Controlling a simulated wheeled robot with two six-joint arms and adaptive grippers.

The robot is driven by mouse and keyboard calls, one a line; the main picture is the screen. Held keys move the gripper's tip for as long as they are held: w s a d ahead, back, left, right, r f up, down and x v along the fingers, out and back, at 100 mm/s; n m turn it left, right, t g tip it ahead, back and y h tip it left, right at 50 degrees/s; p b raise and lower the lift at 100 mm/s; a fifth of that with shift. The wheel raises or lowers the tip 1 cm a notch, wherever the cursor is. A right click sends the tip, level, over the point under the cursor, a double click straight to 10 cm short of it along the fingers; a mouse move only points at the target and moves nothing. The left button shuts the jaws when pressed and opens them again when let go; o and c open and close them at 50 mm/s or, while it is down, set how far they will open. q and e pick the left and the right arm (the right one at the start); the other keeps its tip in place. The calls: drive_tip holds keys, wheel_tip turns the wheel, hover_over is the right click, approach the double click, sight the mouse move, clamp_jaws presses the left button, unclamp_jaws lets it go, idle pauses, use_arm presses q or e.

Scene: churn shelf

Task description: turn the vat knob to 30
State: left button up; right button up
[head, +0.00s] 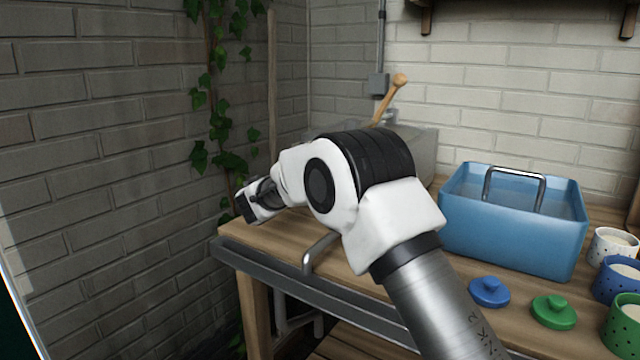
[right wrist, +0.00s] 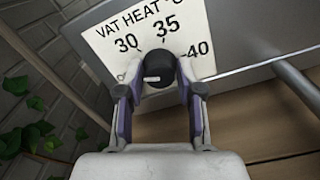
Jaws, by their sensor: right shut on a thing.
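The vat knob (right wrist: 160,70) is a dark round knob on a white dial plate (right wrist: 110,45) marked "VAT HEAT" with 30, 35 and 40. A short pale mark shows on the knob's face, but I cannot tell surely which number it points to. My right gripper (right wrist: 157,82) is shut on the knob, with one finger on each side. In the head view my right gripper (head: 247,205) is at the left end of the wooden bench (head: 265,235), and the knob and dial are hidden there. My left gripper is not in view.
A blue tub (head: 510,235) with a metal handle stands on the bench. Blue (head: 489,291) and green (head: 553,312) lids lie before it, with pots at the right. A grey basin (head: 425,150) is behind my arm. Brick walls and ivy (head: 228,160) are close at left.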

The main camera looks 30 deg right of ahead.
drive_tip(key=m+b, duration=0.5)
drive_tip(key=shift+f+b, duration=0.2)
drive_tip(key=shift+b, duration=0.2)
drive_tip(key=shift+r+m+b, duration=0.25)
drive_tip(key=shift+m+b, duration=0.95)
drive_tip(key=shift+m, duration=0.2)
drive_tip(key=o, duration=1.2)
drive_tip(key=shift+c, duration=0.2)
drive_tip(key=v, duration=1.2)
drive_tip(key=shift+s, duration=0.1)
